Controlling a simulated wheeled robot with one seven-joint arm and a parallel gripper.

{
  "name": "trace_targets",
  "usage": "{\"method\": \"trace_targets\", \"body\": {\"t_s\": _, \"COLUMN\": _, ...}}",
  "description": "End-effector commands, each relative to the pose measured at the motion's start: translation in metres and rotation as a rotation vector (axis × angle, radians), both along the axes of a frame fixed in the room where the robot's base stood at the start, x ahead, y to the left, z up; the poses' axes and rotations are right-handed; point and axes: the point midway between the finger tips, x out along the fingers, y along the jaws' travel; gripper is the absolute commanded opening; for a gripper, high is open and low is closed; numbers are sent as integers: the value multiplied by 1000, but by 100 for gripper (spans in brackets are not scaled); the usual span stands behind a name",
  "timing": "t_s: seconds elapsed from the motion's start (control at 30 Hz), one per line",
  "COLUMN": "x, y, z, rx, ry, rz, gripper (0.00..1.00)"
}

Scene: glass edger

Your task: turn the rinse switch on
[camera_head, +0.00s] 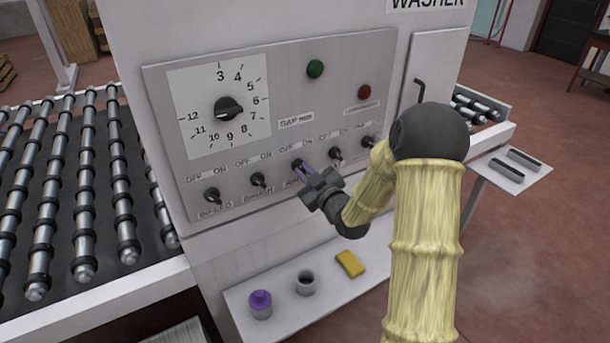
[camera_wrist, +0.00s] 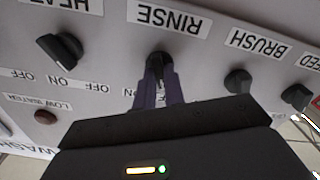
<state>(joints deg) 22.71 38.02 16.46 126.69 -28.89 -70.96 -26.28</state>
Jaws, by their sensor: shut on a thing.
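The rinse switch (camera_wrist: 158,60) is a dark knob below its RINSE label (camera_wrist: 167,17) in the wrist view, where the lettering is upside down. My gripper (camera_wrist: 161,79) has its two purple fingers shut on this knob, one on each side. In the head view my gripper (camera_head: 304,171) is at the middle knob of the lower row on the washer panel (camera_head: 270,215). The fingers cover most of the knob, so I cannot tell which way it points. The OFF and ON marks near it are partly hidden by my gripper.
The brush switch (camera_wrist: 238,81) and heat switch (camera_wrist: 62,48) flank the rinse switch closely. Above the row are a numbered dial (camera_head: 228,108), a green button (camera_head: 315,69) and a red one (camera_head: 364,92). A shelf below holds a purple-capped bottle (camera_head: 260,304), a cup (camera_head: 305,283) and a yellow sponge (camera_head: 350,264).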

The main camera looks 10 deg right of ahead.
Motion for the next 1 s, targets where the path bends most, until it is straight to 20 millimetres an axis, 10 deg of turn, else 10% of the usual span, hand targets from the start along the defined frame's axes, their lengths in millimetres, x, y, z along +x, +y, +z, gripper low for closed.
{"method": "trace_targets", "body": {"t_s": 1.0, "x": -1, "y": -3, "z": -5, "rx": 859, "ry": 292, "rz": -6, "gripper": 0}}
